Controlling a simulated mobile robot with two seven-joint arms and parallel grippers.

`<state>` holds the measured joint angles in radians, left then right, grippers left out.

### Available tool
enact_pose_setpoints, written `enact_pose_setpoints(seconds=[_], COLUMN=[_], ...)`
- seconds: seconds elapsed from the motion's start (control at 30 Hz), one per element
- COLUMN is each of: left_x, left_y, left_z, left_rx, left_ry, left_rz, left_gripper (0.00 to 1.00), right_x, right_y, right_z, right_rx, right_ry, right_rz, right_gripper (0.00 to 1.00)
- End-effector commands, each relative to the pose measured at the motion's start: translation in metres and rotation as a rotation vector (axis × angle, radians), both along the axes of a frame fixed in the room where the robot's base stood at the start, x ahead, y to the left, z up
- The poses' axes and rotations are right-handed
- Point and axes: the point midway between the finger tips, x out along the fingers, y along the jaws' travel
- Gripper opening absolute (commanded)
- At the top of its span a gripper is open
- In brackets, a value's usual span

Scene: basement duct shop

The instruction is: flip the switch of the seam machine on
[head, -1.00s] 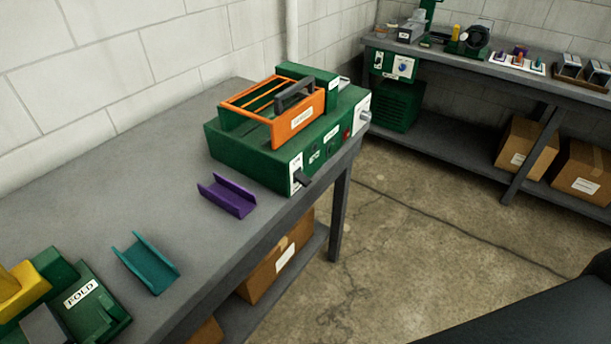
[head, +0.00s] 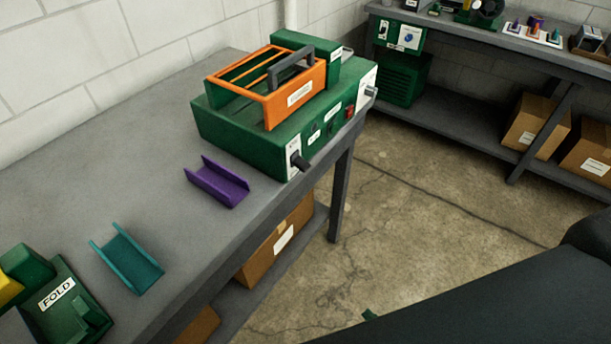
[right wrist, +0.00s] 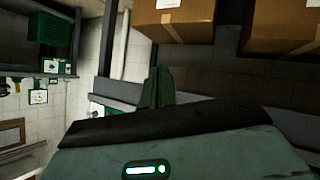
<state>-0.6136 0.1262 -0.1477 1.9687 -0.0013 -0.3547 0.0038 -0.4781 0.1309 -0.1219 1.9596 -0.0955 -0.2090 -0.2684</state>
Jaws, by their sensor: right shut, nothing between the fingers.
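The seam machine (head: 235,128) is a green box on the grey bench in the head view, with an orange guard frame (head: 292,100) with a dark handle on top. Its front has a black lever (head: 300,160) on a white plate at the near corner, a small red switch (head: 350,112) farther along, and a grey knob at the far end. The lettering is too small to read. My left gripper is out of view.
A purple channel piece (head: 218,184) and a teal one (head: 127,262) lie on the bench (head: 170,130), with a green FOLD block (head: 62,300) at lower left. A second bench (head: 480,47) stands at the back right, cardboard boxes (head: 535,122) beneath. The floor between is open.

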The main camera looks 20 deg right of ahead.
Motion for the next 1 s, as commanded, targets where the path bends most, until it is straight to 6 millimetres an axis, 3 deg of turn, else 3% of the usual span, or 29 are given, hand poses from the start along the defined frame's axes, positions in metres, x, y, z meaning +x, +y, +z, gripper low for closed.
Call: enact_pose_setpoints(seconds=[0.03, 0.17, 0.3, 0.5, 0.73, 0.9, 1.0], left_x=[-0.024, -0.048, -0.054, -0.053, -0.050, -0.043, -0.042], left_y=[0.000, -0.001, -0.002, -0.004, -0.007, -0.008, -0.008], left_z=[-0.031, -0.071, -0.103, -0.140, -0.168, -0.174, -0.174], left_rx=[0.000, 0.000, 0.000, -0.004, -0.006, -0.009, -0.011], left_ry=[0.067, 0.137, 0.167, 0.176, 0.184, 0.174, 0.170], left_rz=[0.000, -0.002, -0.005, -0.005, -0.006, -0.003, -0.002], left_gripper=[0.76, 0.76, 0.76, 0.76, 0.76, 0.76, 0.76], right_x=[0.013, 0.073, 0.129, 0.186, 0.212, 0.216, 0.216], right_y=[-0.005, -0.014, -0.017, -0.010, 0.004, 0.010, 0.011], right_z=[-0.018, -0.010, 0.016, 0.066, 0.113, 0.129, 0.132], right_rx=[-0.108, -0.467, -0.894, -1.557, -2.191, -2.415, -2.456], right_ry=[-0.056, -0.323, -0.622, -1.016, -1.297, -1.368, -1.381], right_rz=[0.061, 0.224, 0.336, 0.352, 0.194, 0.095, 0.073], right_gripper=[0.00, 0.00, 0.00, 0.00, 0.00, 0.00, 0.00])
